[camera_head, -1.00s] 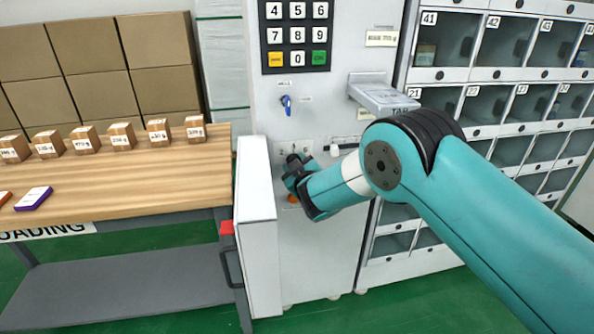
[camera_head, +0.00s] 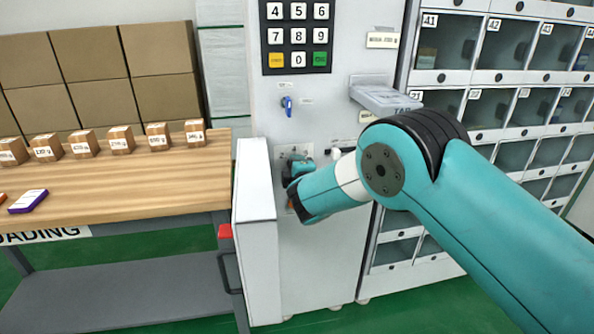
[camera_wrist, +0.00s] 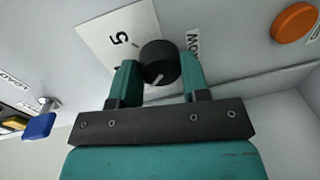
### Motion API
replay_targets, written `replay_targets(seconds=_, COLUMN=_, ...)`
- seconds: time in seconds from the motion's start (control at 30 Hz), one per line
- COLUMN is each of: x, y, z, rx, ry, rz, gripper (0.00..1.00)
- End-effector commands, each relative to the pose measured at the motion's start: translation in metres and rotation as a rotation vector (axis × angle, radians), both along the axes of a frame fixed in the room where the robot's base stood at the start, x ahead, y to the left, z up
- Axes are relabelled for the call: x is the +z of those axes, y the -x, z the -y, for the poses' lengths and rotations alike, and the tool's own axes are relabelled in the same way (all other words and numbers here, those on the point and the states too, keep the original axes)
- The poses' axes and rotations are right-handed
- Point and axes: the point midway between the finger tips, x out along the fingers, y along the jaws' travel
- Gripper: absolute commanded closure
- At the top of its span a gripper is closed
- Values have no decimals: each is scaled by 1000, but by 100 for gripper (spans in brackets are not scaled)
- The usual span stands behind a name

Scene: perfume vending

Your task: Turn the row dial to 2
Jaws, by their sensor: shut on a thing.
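The row dial (camera_wrist: 158,60) is a round black knob with a white pointer line, on a white label plate (camera_wrist: 100,35). In the wrist view a "5" shows upper left of the knob and part of the word "ROW" to its right. The pointer line is toward the lower left of the picture; other numbers are hidden. My gripper (camera_wrist: 161,64) has one teal finger on each side of the knob and is shut on it. In the head view my gripper (camera_head: 297,170) is at the machine's front panel and hides the dial.
An orange button (camera_wrist: 295,22) is right of the dial in the wrist view. A blue key (camera_head: 287,106) is above my gripper. An open white door (camera_head: 256,230) stands close at the left. A tray (camera_head: 384,97) juts out upper right.

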Motion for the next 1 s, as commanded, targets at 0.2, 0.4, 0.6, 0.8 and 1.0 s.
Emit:
replay_targets(seconds=0.2, x=0, y=0, z=-1, rx=1, ry=110, rz=32, gripper=81)
replay_targets(seconds=0.4, x=0, y=0, z=-1, rx=1, ry=165, rz=48, gripper=81)
replay_targets(seconds=0.6, x=0, y=0, z=-1, rx=1, ry=184, rz=53, gripper=81)
replay_targets(seconds=0.8, x=0, y=0, z=-1, rx=1, ry=186, rz=54, gripper=81)
replay_targets(seconds=1.0, x=0, y=0, z=-1, rx=0, ry=185, rz=54, gripper=42)
